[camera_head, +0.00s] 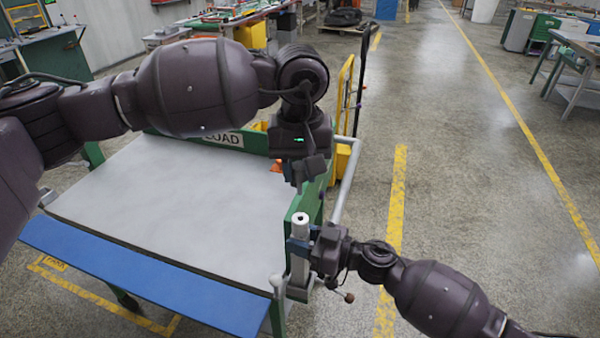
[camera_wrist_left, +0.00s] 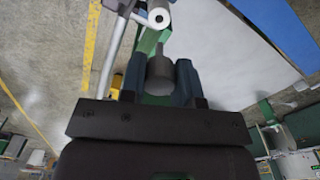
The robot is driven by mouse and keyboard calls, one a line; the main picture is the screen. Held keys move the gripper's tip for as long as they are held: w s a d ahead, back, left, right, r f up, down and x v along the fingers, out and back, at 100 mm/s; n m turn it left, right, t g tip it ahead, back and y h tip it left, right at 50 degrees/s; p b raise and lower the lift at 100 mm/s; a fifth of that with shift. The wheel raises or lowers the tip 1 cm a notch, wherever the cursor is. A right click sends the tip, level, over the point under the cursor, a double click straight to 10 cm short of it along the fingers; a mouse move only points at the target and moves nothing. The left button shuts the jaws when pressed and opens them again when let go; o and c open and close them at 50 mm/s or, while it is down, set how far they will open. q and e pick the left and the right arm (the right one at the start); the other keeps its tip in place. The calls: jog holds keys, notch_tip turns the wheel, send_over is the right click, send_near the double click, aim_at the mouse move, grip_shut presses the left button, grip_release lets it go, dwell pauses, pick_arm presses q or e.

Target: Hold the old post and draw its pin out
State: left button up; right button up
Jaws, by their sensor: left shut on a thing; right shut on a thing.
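The post (camera_head: 301,245) is a pale grey cylinder standing upright at the table's near right corner, with a dark hole in its top. Its top also shows in the left wrist view (camera_wrist_left: 158,16). My right gripper (camera_head: 313,250) is shut on the post from its right side; its fingertips are partly hidden. My left gripper (camera_head: 299,178) is above the post, pointing down. It is shut on a grey stepped cylinder (camera_wrist_left: 160,68) with a narrower far end, which looks like the pin. That piece appears clear of the post's top, but the exact gap is hard to tell.
The table (camera_head: 180,200) has a bare grey top, a green frame and a blue front strip (camera_head: 130,275). A short rod with a brown knob (camera_head: 349,297) sticks out below my right gripper. A yellow trolley (camera_head: 345,95) stands behind.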

jog(key=o, duration=1.1)
